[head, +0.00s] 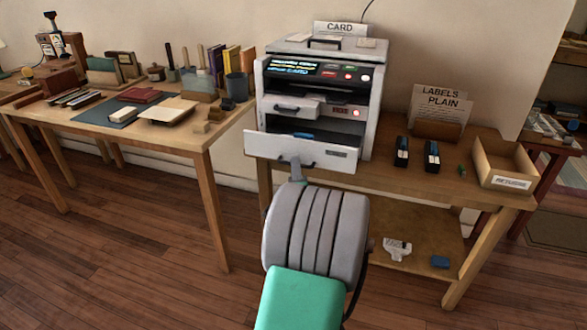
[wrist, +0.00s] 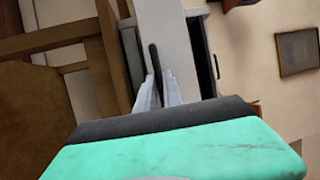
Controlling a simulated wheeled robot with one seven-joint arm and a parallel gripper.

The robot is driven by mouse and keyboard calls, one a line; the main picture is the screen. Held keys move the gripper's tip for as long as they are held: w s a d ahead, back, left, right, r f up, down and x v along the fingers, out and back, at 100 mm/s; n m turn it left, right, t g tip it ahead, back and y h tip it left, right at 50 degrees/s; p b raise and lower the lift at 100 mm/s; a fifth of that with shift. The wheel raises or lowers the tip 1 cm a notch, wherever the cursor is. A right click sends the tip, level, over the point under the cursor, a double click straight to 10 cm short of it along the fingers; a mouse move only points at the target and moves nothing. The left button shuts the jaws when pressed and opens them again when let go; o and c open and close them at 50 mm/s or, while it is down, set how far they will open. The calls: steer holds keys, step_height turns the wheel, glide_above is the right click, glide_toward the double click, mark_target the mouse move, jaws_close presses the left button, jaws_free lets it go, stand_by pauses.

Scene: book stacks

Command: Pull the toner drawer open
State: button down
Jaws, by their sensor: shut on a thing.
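The grey-white printer (head: 372,110) stands on the wooden table against the wall. Its lowest drawer, the toner drawer (head: 262,146), sticks out toward me, with a dark gap above its front and a bit of blue showing inside. My gripper (head: 296,166) is at the drawer's front, its fingers mostly hidden behind my arm. In the wrist view my gripper (wrist: 159,82) is shut on the dark drawer handle (wrist: 154,55), one finger on each side. The pale drawer front (wrist: 172,35) lies just beyond.
Two dark toner cartridges (head: 401,151) (head: 432,155) and a cardboard returns box (head: 503,165) stand right of the printer. A desk (head: 190,135) with books and tools is at left. The wooden floor (head: 130,245) between is clear.

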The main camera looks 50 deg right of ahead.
steer(key=c, duration=1.5)
jaws_free()
steer(key=shift+s, duration=0.1)
steer(key=b+v, duration=0.2)
steer(key=v, duration=0.5)
steer(key=shift+s+a+f, duration=0.1)
steer(key=shift+s+a, duration=0.1)
steer(key=shift+a, duration=0.1)
